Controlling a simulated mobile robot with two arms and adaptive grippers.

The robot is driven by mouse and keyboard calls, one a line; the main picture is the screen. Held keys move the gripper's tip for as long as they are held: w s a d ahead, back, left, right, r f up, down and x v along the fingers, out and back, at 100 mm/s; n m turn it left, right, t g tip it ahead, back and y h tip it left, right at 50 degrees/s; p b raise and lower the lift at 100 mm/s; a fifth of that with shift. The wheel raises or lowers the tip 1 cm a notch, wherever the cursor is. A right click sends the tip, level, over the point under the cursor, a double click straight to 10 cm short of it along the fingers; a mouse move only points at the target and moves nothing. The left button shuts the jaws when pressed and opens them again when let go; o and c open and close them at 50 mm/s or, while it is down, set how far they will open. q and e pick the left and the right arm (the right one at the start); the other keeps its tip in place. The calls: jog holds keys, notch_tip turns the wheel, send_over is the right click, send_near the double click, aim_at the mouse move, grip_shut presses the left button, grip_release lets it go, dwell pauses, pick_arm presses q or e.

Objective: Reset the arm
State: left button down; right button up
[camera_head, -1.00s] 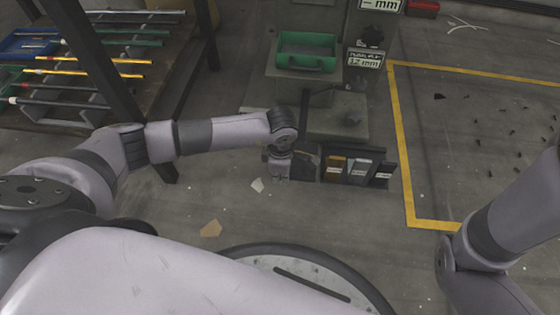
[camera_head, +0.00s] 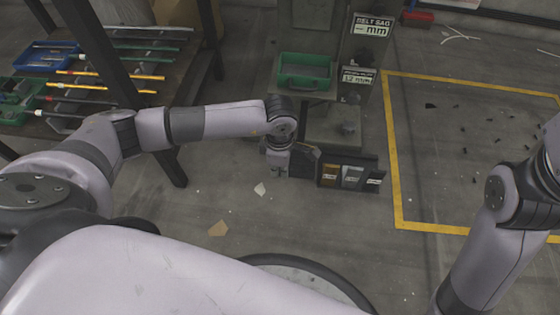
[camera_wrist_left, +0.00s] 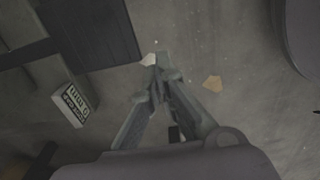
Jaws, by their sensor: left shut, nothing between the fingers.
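My left arm reaches in from the left in the head view. Its wrist is bent down in front of the machine, and the left gripper (camera_head: 279,171) is small and mostly hidden under the wrist. In the left wrist view the left gripper (camera_wrist_left: 161,62) points over the bare floor, its fingers drawn together at the tips with nothing between them. My right arm (camera_head: 492,220) shows at the right edge of the head view, bent at a joint. The right gripper is outside the picture.
A machine stand with a green tray (camera_head: 304,72) stands beyond my left wrist. A dark rack (camera_head: 347,173) with labelled slots is just right of it. A shelf (camera_head: 150,80) with coloured rods stands at the left. Yellow floor lines (camera_head: 391,150) bound mostly open floor with dark scraps.

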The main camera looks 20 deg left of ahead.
pick_arm(q)
jog(key=shift+s+r, duration=0.1)
jog(key=shift+r, duration=0.35)
